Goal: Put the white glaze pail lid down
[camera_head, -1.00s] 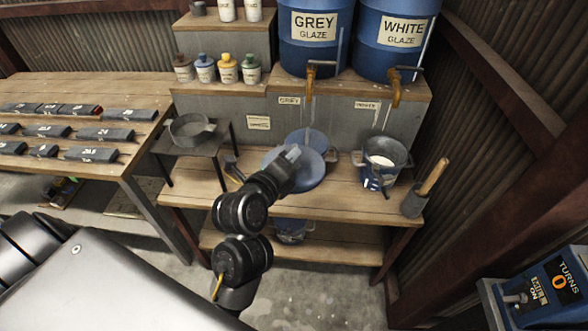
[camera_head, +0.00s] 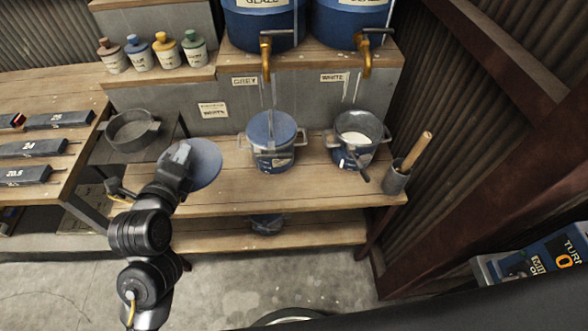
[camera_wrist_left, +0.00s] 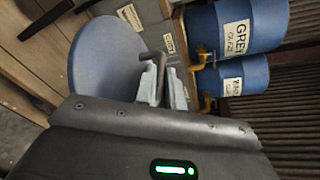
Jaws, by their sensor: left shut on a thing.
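My left gripper (camera_head: 178,158) is shut on the white glaze pail lid (camera_head: 206,164), a round blue disc. In the left wrist view the jaws (camera_wrist_left: 161,84) grip the lid's handle, and the blue disc (camera_wrist_left: 103,62) fills the upper left. The lid is left of the grey glaze pail, over the left part of the wooden bench; its height above the bench is hard to tell. The white glaze pail (camera_head: 372,162) stands open under the WHITE tap, with white glaze inside and a dark handle over its front. My right gripper is not in view.
The lidded grey glaze pail (camera_head: 271,140) stands mid-bench (camera_head: 300,190). A grey bowl (camera_head: 132,130) sits on a side stand. The bench front between the lid and this pot is clear.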

